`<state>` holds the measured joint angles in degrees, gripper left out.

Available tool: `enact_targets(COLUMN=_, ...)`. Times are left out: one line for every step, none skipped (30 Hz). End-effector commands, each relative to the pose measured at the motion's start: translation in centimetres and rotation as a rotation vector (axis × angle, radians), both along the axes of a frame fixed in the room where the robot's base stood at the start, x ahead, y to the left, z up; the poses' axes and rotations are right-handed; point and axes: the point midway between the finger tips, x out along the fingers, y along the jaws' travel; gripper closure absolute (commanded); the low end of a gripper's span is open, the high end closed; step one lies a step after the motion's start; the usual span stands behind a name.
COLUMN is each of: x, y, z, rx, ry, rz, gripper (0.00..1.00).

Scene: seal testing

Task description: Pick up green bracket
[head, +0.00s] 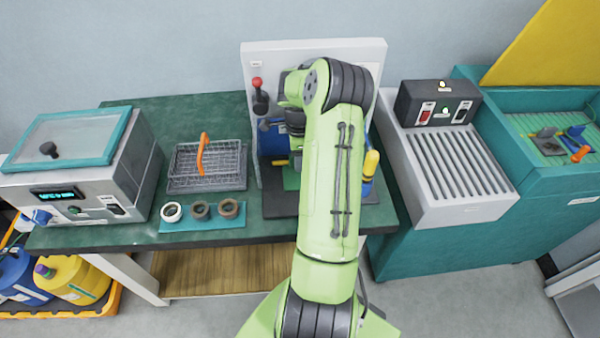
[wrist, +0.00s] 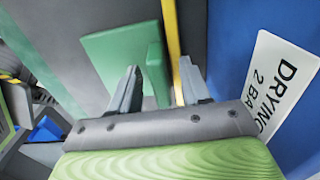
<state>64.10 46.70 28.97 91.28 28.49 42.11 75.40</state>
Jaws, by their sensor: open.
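The green bracket (wrist: 112,50) shows in the wrist view as a flat plate with an upright flange, on a dark grey surface. In the head view a small part of the green bracket (head: 291,180) shows left of my arm, at the testing station. My gripper (wrist: 161,82) is open, with one finger on each side of the flange in the picture. I cannot tell whether the fingers touch it. In the head view my arm hides the gripper and much of the bracket.
A yellow strip (wrist: 172,45) runs just right of the flange, and a blue wall with a "DRYING" label (wrist: 284,82) is close on the right. A wire basket (head: 208,168) and several rings on a teal mat (head: 202,225) lie left of the station.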

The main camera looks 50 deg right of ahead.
Motion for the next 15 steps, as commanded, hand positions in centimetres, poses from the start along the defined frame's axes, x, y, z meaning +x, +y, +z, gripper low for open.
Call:
enact_targets(x=0.01, y=-0.02, z=0.1, rx=-0.001, ry=-0.001, rz=0.0, gripper=0.53)
enact_targets(x=0.01, y=-0.02, z=0.11, rx=-0.001, ry=-0.001, rz=0.0, gripper=0.53)
enact_targets(x=0.01, y=-0.02, z=0.12, rx=-0.001, ry=-0.001, rz=0.0, gripper=0.56)
enact_targets(x=0.01, y=-0.02, z=0.13, rx=-0.001, ry=-0.001, rz=0.0, gripper=0.61)
enact_targets(x=0.01, y=-0.02, z=0.13, rx=-0.001, ry=-0.001, rz=0.0, gripper=0.65)
enact_targets(x=0.0, y=-0.03, z=0.14, rx=-0.001, ry=-0.001, rz=0.0, gripper=0.72)
enact_targets(x=0.01, y=-0.02, z=0.14, rx=-0.001, ry=-0.001, rz=0.0, gripper=0.76)
enact_targets(x=0.0, y=-0.03, z=0.14, rx=-0.001, ry=-0.001, rz=0.0, gripper=0.81)
enact_targets(x=0.0, y=-0.03, z=0.15, rx=-0.001, ry=-0.001, rz=0.0, gripper=0.87)
enact_targets(x=0.0, y=-0.03, z=0.15, rx=-0.001, ry=-0.001, rz=0.0, gripper=0.92)
enact_targets(x=0.0, y=-0.03, z=0.15, rx=-0.001, ry=-0.001, rz=0.0, gripper=0.96)
enact_targets(x=0.0, y=-0.03, z=0.16, rx=-0.001, ry=-0.001, rz=0.0, gripper=1.0)
enact_targets(x=0.0, y=-0.03, z=0.16, rx=-0.001, ry=-0.001, rz=0.0, gripper=1.0)
enact_targets(x=0.0, y=-0.03, z=0.16, rx=-0.001, ry=-0.001, rz=0.0, gripper=1.0)
enact_targets(x=0.0, y=-0.03, z=0.16, rx=-0.001, ry=0.0, rz=0.0, gripper=1.0)
